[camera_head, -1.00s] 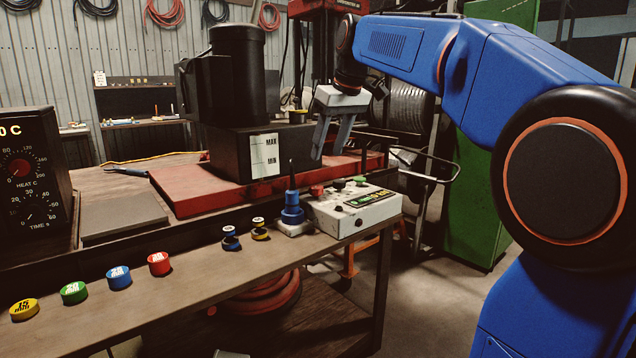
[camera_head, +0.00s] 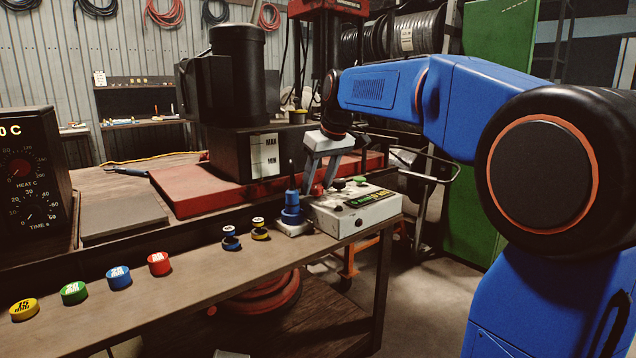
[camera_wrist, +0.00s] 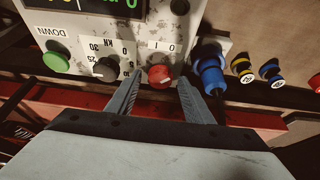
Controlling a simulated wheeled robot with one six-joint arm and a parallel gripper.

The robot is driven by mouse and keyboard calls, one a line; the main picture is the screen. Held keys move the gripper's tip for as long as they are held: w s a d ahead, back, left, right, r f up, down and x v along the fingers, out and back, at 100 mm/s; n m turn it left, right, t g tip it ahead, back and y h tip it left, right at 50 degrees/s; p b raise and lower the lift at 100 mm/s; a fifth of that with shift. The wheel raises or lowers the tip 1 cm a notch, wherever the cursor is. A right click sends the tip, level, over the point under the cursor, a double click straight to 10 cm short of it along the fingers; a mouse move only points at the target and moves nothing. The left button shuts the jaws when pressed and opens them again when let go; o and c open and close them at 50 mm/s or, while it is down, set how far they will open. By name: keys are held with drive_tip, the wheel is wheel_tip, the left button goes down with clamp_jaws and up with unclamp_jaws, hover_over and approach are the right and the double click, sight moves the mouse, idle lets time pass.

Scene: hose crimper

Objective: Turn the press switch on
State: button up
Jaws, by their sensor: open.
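The white control box (camera_head: 362,216) sits at the right end of the bench. Its red switch knob (camera_wrist: 160,76), with "I" and "O" printed beside it in the wrist view, also shows in the head view (camera_head: 318,190). My gripper (camera_wrist: 158,82) is open, its two grey fingers reaching down on either side of the red knob. In the head view my gripper (camera_head: 316,184) is low over the left end of the box. I cannot tell whether the fingers touch the knob.
A blue connector (camera_wrist: 210,72) stands close beside one finger. A black knob (camera_wrist: 106,69) and a green button (camera_wrist: 56,60) marked DOWN are on the box's other side. The red press base (camera_head: 200,192) lies behind. Coloured caps line the bench front.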

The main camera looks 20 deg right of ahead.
drive_tip(key=c, duration=1)
drive_tip(key=shift+m, duration=0.3)
drive_tip(key=m+h, duration=0.1)
drive_tip(key=m, duration=0.2)
drive_tip(key=shift+a+m+h, duration=0.2)
drive_tip(key=shift+m+h, duration=0.2)
drive_tip(key=m, duration=0.2)
drive_tip(key=m+h, duration=0.1)
drive_tip(key=m, duration=0.1)
drive_tip(key=shift+a+m+h, duration=0.15)
drive_tip(key=shift+m+h, duration=0.15)
drive_tip(key=m+g+h, duration=0.1)
drive_tip(key=m, duration=0.3)
drive_tip(key=shift+w+a, duration=0.1)
drive_tip(key=shift+w, duration=0.05)
drive_tip(key=shift+w+m+g+h, duration=0.1)
drive_tip(key=shift+m+g+h, duration=0.3)
drive_tip(key=shift+m, duration=0.8)
drive_tip(key=shift+m+g+h, duration=0.3)
drive_tip(key=shift+m+g, duration=0.2)
drive_tip(key=shift+m, duration=0.7)
